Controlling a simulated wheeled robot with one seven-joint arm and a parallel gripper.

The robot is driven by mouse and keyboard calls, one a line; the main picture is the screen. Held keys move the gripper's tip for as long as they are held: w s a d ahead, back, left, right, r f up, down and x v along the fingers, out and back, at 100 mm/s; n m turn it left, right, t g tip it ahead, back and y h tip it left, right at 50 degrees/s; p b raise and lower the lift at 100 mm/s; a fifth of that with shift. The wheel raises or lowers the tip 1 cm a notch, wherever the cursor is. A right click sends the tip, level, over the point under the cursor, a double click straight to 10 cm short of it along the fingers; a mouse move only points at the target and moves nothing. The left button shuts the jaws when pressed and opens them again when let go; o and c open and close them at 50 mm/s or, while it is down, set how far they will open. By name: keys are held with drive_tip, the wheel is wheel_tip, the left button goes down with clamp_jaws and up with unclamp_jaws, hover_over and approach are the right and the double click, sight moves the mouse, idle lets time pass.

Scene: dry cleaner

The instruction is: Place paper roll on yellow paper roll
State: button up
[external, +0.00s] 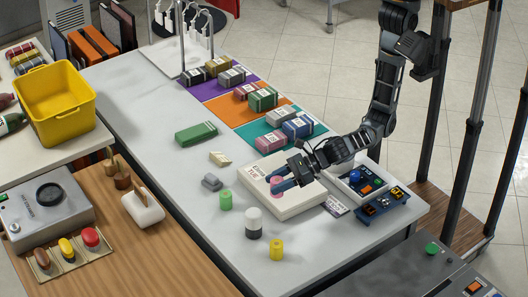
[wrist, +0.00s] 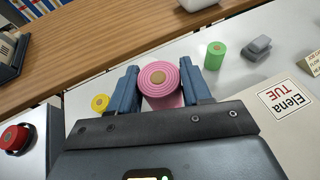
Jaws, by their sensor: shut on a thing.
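My gripper (external: 284,184) is shut on a pink paper roll (external: 276,181), held above or near the white box on the counter; the exact height is hard to tell. In the wrist view the pink roll (wrist: 160,92) sits between the two blue fingers (wrist: 159,85), its ringed end and brown core showing. The yellow paper roll (external: 276,249) stands on the counter near its front edge, apart from my gripper. It also shows in the wrist view (wrist: 100,103), left of the fingers.
A white-and-black cylinder (external: 254,223) stands close to the yellow roll. A green roll (external: 225,201) and a grey object (external: 211,182) are farther left. The white box (external: 300,206) lies beneath the arm. Bare counter (external: 318,248) lies right of the yellow roll.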

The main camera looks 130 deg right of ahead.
drive_tip(key=w+a+r+m+g+h+p, duration=0.1)
drive_tip(key=w+r+m+h, duration=0.1)
drive_tip(key=w+r, duration=0.25)
drive_tip(key=b, duration=0.2)
hover_over(277, 243)
drive_tip(key=shift+m+h, duration=0.3)
drive_tip(key=f, duration=0.6)
drive_tip(key=shift+d+f, duration=0.3)
drive_tip(key=shift+d, duration=0.05)
drive_tip(key=shift+w+a+f, duration=0.1)
drive_tip(key=shift+a+f, duration=0.05)
drive_tip(key=shift+a, duration=0.25)
wheel_tip(277, 243, down, 4)
drive_tip(key=b, duration=0.5)
